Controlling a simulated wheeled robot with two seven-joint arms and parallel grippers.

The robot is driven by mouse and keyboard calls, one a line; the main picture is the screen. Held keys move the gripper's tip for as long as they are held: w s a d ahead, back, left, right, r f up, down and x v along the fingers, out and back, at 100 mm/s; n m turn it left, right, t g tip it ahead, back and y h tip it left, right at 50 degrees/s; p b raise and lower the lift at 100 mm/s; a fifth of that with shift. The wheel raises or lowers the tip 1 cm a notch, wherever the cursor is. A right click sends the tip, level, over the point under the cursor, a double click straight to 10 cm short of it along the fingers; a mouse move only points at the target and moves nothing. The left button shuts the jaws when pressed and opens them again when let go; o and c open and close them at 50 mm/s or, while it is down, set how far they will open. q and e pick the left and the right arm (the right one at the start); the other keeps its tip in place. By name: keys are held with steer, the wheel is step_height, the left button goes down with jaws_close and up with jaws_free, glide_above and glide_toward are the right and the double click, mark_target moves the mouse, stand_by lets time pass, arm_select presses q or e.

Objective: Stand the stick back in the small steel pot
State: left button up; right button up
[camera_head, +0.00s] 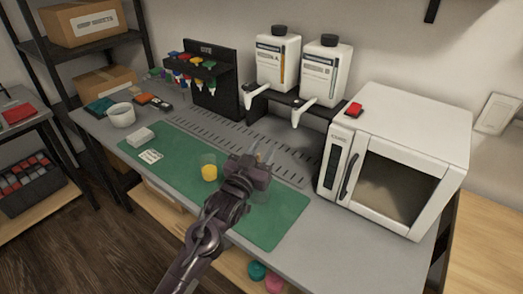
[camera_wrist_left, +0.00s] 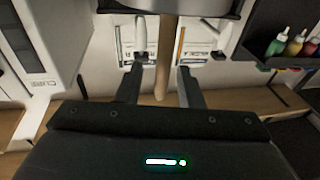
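The wooden stick (camera_wrist_left: 164,60) runs down from the top edge of the left wrist view, its rounded end between my left gripper's fingers. My left gripper (camera_wrist_left: 160,80) is open around it, with a gap visible on both sides. In the head view my left gripper (camera_head: 264,154) is over the right part of the green mat, in front of the drip tray. The stick is not clear there. I cannot make out the small steel pot for certain; a faint rounded shape (camera_head: 261,197) beside the gripper is partly hidden. My right gripper is not in view.
A glass of orange liquid (camera_head: 209,172) stands left of my gripper on the green mat (camera_head: 277,222). A white microwave (camera_head: 405,120) is at right, two dispenser bottles (camera_head: 277,62) behind. A white bowl (camera_head: 121,117) is at far left. The mat's front right is clear.

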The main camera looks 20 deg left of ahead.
arm_select(q)
steer(key=shift+s+f, duration=0.2)
steer(key=shift+s, duration=0.3)
steer(key=s, duration=0.4)
steer(key=s+a, duration=0.1)
steer(key=s, duration=0.1)
steer(key=shift+f+b, duration=0.3)
steer(key=shift+b, duration=0.05)
steer(key=shift+s, duration=0.25)
steer(key=shift+s+a, duration=0.1)
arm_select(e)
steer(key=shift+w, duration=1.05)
